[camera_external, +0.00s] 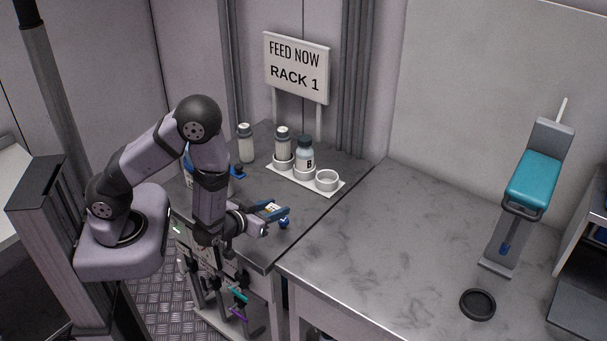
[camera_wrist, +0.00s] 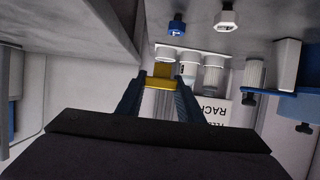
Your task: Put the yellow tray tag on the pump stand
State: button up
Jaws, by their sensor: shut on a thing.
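My gripper (camera_external: 284,211) is low over the front of the left dark bench. Its blue fingers are shut on the yellow tray tag (camera_wrist: 160,78), which shows between the fingertips in the wrist view. In the external view the tag is mostly hidden by the fingers. A tall grey stand (camera_external: 502,240) with a teal unit (camera_external: 535,180) on it, apparently the pump stand, is on the right bench, well to the right of my gripper. No tag shows on it.
A white tray (camera_external: 334,187) with ring holders and bottles, one marked B, sits behind my gripper, before a "FEED NOW RACK 1" sign (camera_external: 297,68). A black round dish (camera_external: 477,304) lies near the stand. The middle of the right bench (camera_external: 400,235) is clear.

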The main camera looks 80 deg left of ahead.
jog(key=shift+s+a+f, duration=0.1)
jog(key=shift+a+f, duration=0.15)
jog(key=shift+a, duration=0.05)
jog(key=s+a+f+n+g+y+b, duration=0.2)
jog(key=a+n+b, duration=0.1)
jog(key=a+b, duration=0.4)
jog(key=w+a+r+n+g+y+b, duration=0.1)
jog(key=w+a+r+b, duration=0.1)
jog(key=a, duration=0.4)
jog(key=w+a+r+n+g+b, duration=0.1)
jog(key=w+a+r+g+b, duration=0.15)
jog(key=a, duration=0.45)
jog(key=m+t+h, duration=0.3)
jog(key=m+t, duration=0.2)
jog(key=t, duration=0.1)
send_over(306, 201)
jog(key=shift+g, duration=0.25)
jog(key=shift+f, duration=3.8)
